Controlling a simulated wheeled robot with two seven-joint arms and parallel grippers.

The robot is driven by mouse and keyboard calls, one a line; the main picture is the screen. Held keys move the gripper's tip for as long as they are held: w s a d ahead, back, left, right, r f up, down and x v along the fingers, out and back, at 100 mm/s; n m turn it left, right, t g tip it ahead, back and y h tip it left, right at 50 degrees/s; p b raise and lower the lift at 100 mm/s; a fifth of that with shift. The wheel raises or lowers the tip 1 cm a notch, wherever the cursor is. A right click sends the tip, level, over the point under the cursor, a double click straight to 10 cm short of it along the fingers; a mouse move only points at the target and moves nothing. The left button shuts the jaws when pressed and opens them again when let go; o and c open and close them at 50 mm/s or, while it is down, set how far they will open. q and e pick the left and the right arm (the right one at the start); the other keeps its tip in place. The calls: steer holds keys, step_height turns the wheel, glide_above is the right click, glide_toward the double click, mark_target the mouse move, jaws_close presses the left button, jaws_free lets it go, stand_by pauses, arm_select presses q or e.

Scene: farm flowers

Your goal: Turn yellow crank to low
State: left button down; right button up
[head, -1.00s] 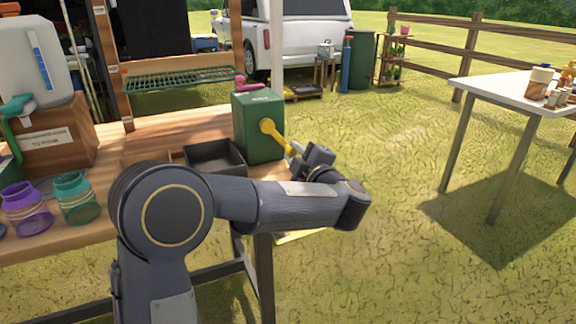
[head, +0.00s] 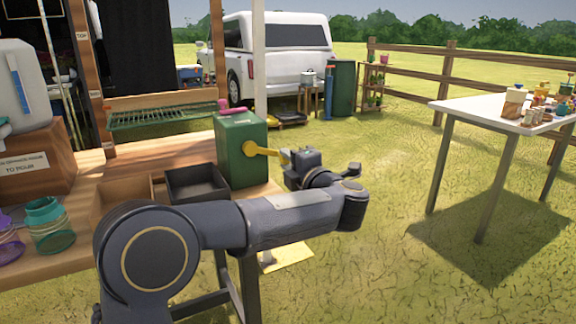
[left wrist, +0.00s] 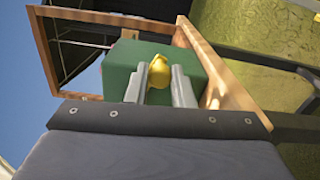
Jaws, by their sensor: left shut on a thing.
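The green box (head: 232,158) stands at the right end of the wooden bench. Its yellow crank (head: 262,150) sticks out from the box's side and points right, roughly level, in the head view. My left gripper (head: 291,158) is at the crank's outer end, shut on it. In the left wrist view the yellow crank (left wrist: 158,72) shows between the two grey fingers (left wrist: 160,85), with the green box (left wrist: 195,65) behind. The crank's handle end is hidden by the gripper in the head view. My right gripper is not in view.
A black tray (head: 196,185) sits beside the box, and a pink-handled thing (head: 232,106) lies behind it. Teal jar (head: 48,226) stands at the left. A white table (head: 490,112) stands apart on the right, with open grass between.

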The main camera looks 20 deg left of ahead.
arm_select(q)
steer(key=shift+r, duration=0.1)
steer(key=c, duration=1.5)
jaws_free()
steer(key=shift+c, duration=0.2)
steer(key=p+v, duration=0.1)
steer(key=v, duration=0.7)
